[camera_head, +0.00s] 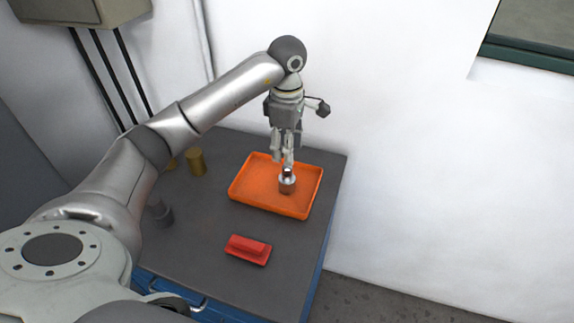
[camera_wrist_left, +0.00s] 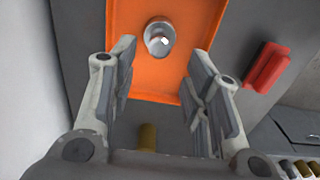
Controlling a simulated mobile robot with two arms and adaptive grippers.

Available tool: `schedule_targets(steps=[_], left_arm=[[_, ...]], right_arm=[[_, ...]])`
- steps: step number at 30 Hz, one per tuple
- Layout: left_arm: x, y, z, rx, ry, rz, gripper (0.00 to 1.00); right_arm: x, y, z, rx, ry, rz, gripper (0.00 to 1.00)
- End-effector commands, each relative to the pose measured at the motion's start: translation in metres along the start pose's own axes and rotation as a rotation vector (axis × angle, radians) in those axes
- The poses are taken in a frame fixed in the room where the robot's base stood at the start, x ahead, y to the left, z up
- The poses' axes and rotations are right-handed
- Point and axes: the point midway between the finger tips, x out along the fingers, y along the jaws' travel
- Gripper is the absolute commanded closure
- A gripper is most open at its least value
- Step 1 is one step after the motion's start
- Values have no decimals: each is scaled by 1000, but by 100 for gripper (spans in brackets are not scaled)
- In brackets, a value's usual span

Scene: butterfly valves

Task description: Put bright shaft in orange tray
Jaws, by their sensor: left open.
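The bright shaft (camera_head: 287,182) is a short shiny metal piece with a narrower top. It stands in the orange tray (camera_head: 250,198), toward the tray's right part. It also shows in the left wrist view (camera_wrist_left: 160,38), on the tray's orange floor (camera_wrist_left: 110,30). My left gripper (camera_head: 283,160) is above the tray, close to the shaft. In the left wrist view its two fingers (camera_wrist_left: 165,90) are apart with nothing between them, and the shaft lies beyond the fingertips. My right gripper is in neither view.
A red block-like part (camera_head: 248,249) lies on the dark tabletop (camera_head: 200,235) in front of the tray. A brass cylinder (camera_head: 196,162) stands left of the tray. A grey part (camera_head: 160,212) is partly beside my arm. A white wall (camera_head: 420,150) rises behind the table.

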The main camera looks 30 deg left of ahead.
Motion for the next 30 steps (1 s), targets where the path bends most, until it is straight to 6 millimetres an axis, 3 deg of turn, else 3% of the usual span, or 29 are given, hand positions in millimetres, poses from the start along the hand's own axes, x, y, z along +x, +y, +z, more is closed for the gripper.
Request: schedule_targets(steps=[4,10,30], left_arm=[[-24,1,0,1,1,3,56],[-40,0,0,0,1,0,56],[-45,0,0,0,0,-1,56]], right_arm=[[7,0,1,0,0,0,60],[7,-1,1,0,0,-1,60],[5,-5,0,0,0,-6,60]])
